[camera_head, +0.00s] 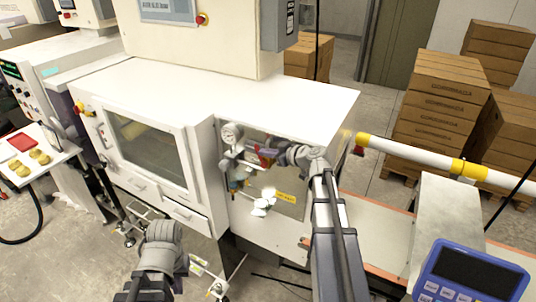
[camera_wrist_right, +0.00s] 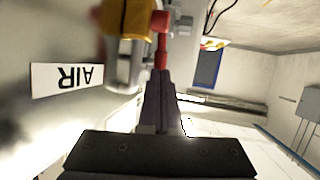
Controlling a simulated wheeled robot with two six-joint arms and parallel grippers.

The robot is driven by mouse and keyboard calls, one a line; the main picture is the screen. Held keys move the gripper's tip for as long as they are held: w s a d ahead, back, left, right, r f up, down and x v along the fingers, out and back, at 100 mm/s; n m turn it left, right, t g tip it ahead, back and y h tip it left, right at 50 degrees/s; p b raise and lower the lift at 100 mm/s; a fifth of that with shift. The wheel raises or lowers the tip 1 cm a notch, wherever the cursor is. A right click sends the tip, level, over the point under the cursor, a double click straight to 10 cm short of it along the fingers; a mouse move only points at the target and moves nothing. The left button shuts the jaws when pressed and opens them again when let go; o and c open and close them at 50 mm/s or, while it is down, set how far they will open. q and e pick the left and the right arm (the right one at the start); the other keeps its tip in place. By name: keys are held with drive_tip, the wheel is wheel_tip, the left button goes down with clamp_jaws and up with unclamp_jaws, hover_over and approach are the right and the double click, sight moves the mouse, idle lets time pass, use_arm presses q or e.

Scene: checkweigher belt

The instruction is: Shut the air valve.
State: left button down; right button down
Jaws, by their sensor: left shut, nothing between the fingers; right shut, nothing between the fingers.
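The air valve's red handle (camera_wrist_right: 161,52) shows in the right wrist view beside a yellow valve part (camera_wrist_right: 128,20), above a white AIR label (camera_wrist_right: 66,79). In the head view the red valve part (camera_head: 264,154) sits in the recess of the white machine, right of a round gauge (camera_head: 231,133). My right gripper (camera_wrist_right: 160,78) is shut and empty. Its fingertips are at the lower end of the red handle; I cannot tell whether they touch it. My left gripper (camera_head: 162,243) is low at the front left, away from the valve. Its fingers are hard to make out.
The white machine cabinet (camera_head: 225,95) has a windowed door (camera_head: 148,146) left of the recess. A white and yellow pipe (camera_head: 412,153) runs to the right. A blue-framed display (camera_head: 470,273) stands at the lower right. Stacked cartons (camera_head: 440,105) stand behind.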

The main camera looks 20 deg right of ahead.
sight(256, 148)
drive_tip(key=shift+w+a, duration=0.15)
drive_tip(key=w+a, duration=0.2)
drive_tip(key=w, duration=0.1)
drive_tip(key=shift+f, duration=0.2)
drive_tip(key=shift+w+a+f+b, duration=1.15)
drive_tip(key=shift+w+f+b, duration=0.2)
drive_tip(key=shift+b, duration=0.25)
drive_tip(key=shift+f, duration=0.1)
idle(0.3)
